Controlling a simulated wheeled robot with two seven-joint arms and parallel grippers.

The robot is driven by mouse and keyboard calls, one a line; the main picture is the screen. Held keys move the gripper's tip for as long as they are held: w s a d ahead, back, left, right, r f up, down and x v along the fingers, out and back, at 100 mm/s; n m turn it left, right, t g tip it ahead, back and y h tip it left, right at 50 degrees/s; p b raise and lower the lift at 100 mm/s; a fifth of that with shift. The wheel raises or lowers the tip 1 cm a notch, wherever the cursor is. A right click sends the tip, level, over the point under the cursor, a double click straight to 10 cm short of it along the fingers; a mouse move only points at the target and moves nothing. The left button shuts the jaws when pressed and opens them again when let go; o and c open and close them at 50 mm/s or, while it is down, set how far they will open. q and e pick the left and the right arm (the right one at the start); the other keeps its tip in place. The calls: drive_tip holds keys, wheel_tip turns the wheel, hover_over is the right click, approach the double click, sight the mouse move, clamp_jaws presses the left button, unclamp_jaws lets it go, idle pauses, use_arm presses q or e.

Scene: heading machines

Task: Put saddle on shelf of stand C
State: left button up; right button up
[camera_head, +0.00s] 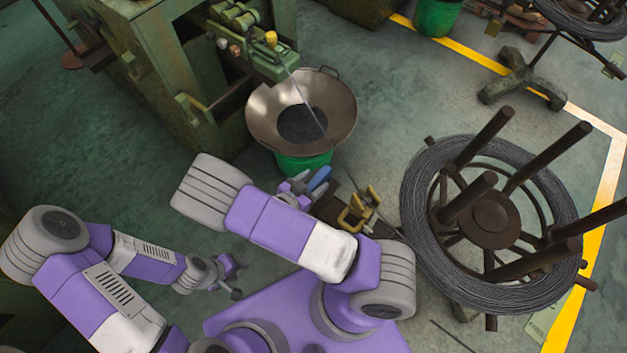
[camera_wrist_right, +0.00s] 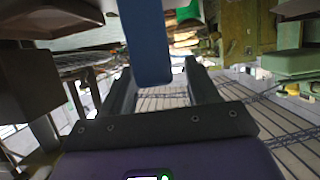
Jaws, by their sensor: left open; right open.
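I cannot tell for sure which thing is the saddle, and I see no label that marks stand C. A blue bar-like piece (camera_head: 318,180) lies beside my right gripper (camera_head: 296,189) in the head view, which my arm partly hides. In the right wrist view, a blue piece (camera_wrist_right: 147,35) hangs down from the top between the fingers of the right gripper (camera_wrist_right: 158,66). The fingers are apart, and I cannot tell whether they touch it. My left gripper (camera_head: 229,274) is open and empty at the lower left, over bare floor.
A dark block with yellow brackets (camera_head: 356,210) stands right of my right arm. A wire coil (camera_head: 415,190) on a spoked stand is at the right. A metal pan (camera_head: 335,92) sits on a green bucket (camera_head: 303,163) by a green machine (camera_head: 215,80). A wire runs across.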

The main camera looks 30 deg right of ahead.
drive_tip(key=p+v, duration=0.3)
drive_tip(key=v, duration=0.8)
drive_tip(key=shift+s+a, duration=0.15)
drive_tip(key=shift+a, duration=0.15)
